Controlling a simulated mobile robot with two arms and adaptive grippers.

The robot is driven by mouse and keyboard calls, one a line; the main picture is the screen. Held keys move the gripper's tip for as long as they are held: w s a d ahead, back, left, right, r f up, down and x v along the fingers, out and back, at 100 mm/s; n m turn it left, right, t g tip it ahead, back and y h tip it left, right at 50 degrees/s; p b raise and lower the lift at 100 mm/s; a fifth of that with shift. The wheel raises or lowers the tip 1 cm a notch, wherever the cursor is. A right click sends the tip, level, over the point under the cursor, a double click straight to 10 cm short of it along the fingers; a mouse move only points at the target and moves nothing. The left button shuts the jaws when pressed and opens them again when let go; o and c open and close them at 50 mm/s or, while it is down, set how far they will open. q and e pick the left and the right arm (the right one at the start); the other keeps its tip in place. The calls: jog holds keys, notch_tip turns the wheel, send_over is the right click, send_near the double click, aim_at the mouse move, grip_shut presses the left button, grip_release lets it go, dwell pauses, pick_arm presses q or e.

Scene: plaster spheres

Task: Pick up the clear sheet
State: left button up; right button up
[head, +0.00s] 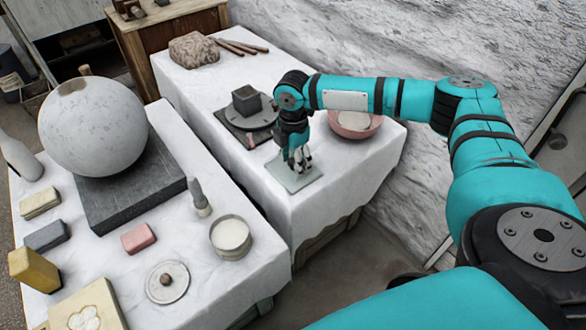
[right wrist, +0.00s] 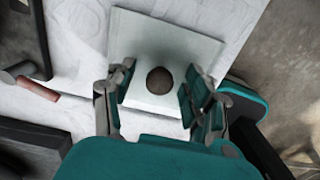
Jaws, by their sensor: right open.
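The clear sheet (head: 299,183) lies flat near the front corner of the far white-covered table. It also shows in the right wrist view (right wrist: 168,42) as a pale, see-through square. A dark round knob (right wrist: 159,80) stands on it. My right gripper (head: 298,163) points down over the sheet. In the right wrist view its open fingers (right wrist: 158,88) are on either side of the knob, with gaps between; I cannot tell how far above the sheet they are. My left gripper is not in view.
A dark cube (head: 246,99) on a turntable (head: 250,118) and a pink bowl (head: 355,124) stand near my right arm. The nearer table holds a large plaster sphere (head: 94,125), a tin (head: 231,238), a lidded disc (head: 167,283) and several blocks. A rough wall rises behind.

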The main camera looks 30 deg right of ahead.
jog(key=shift+c, duration=0.3)
grip_shut()
jog(key=shift+r, duration=0.1)
